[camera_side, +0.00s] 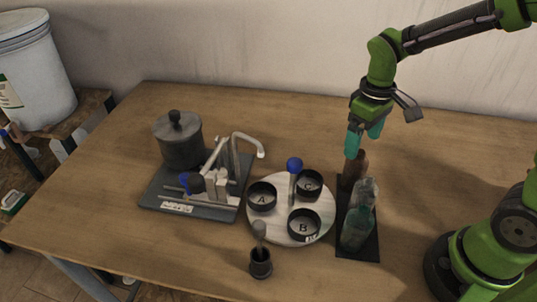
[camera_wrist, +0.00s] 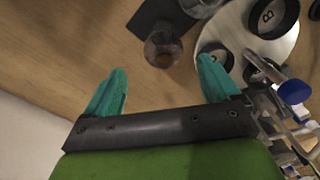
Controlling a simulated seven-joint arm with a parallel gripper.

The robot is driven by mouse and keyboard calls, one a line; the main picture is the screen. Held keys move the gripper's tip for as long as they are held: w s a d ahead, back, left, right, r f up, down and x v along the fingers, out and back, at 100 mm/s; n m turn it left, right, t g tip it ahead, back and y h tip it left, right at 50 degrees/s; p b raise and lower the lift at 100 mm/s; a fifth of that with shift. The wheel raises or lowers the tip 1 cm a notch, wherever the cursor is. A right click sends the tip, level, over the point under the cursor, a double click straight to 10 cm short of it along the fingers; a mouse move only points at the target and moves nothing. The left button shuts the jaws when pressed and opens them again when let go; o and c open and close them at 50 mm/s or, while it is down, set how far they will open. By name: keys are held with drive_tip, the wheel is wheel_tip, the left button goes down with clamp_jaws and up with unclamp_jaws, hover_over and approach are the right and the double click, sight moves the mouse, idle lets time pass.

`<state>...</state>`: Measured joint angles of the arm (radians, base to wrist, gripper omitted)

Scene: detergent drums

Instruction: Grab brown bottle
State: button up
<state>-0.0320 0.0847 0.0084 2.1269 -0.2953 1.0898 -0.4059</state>
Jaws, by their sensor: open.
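The brown bottle (camera_side: 357,170) stands at the far end of a black tray (camera_side: 370,246) in the side view, its top close to my fingertips. In the wrist view the brown bottle (camera_wrist: 162,50) is seen from above, just beyond my fingers and roughly between their lines. My gripper (camera_side: 364,137) has teal fingers and is open and empty, pointing down over the bottle; the wrist view shows the gap between its fingertips (camera_wrist: 162,72). Whether a finger touches the bottle cannot be told.
A clear bottle (camera_side: 366,192) and a green bottle (camera_side: 356,230) stand in front on the tray. A round white platter (camera_side: 274,228) with black cups is close on its left. A grey pot (camera_side: 180,143) stands farther left. The table's right rear is clear.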

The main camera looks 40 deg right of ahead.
sight(361, 152)
drive_tip(key=f, duration=0.6)
drive_tip(key=shift+s+a+f, duration=0.25)
drive_tip(key=shift+s, duration=0.05)
drive_tip(key=c, duration=1.1)
